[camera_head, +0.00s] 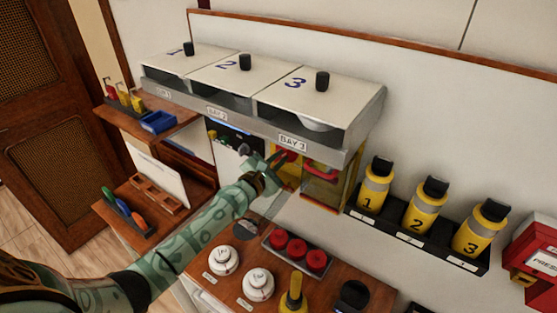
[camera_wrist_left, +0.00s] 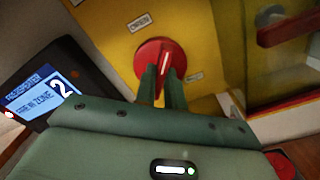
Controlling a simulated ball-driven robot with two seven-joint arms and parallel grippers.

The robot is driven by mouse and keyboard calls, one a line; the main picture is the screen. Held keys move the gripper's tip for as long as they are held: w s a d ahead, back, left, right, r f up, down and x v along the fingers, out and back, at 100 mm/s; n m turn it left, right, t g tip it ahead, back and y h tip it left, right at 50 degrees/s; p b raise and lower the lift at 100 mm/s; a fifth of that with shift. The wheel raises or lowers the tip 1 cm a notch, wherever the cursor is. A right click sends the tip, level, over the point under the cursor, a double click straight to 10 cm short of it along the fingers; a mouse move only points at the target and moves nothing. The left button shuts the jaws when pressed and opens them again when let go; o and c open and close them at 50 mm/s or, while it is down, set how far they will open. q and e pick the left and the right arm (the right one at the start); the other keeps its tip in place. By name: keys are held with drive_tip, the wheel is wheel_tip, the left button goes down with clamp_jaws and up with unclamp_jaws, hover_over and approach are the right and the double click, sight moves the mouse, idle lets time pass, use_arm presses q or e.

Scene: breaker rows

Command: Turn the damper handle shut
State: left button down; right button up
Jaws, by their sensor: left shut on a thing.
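The damper handle appears to be a round red knob (camera_wrist_left: 161,59) with a white line on a raised bar, on a yellow panel (camera_wrist_left: 110,30) in the left wrist view. The white line stands nearly upright, tilted slightly right at its top. My left gripper (camera_wrist_left: 164,80) is shut on the knob's bar, its two dark fingers reaching up over the lower part. In the head view the left gripper (camera_head: 274,163) is at the yellow box under the BAY 3 hood, and it hides most of the knob. My right gripper is in neither view.
A display with a large 2 (camera_wrist_left: 50,95) is left of the panel. Three numbered hoods (camera_head: 225,73) hang above the arm. Numbered yellow canisters (camera_head: 420,205) stand in a black rack at right. Detectors (camera_head: 258,283) and red buttons (camera_head: 297,249) sit on the shelf below.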

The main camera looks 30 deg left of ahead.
use_arm(q)
drive_tip(key=m, duration=0.5)
drive_tip(key=shift+m, duration=0.3)
drive_tip(key=shift+m+p, duration=0.65)
drive_tip(key=shift+m, duration=1.55)
drive_tip(key=shift+f, duration=0.1)
drive_tip(key=c, duration=1.5)
unclamp_jaws()
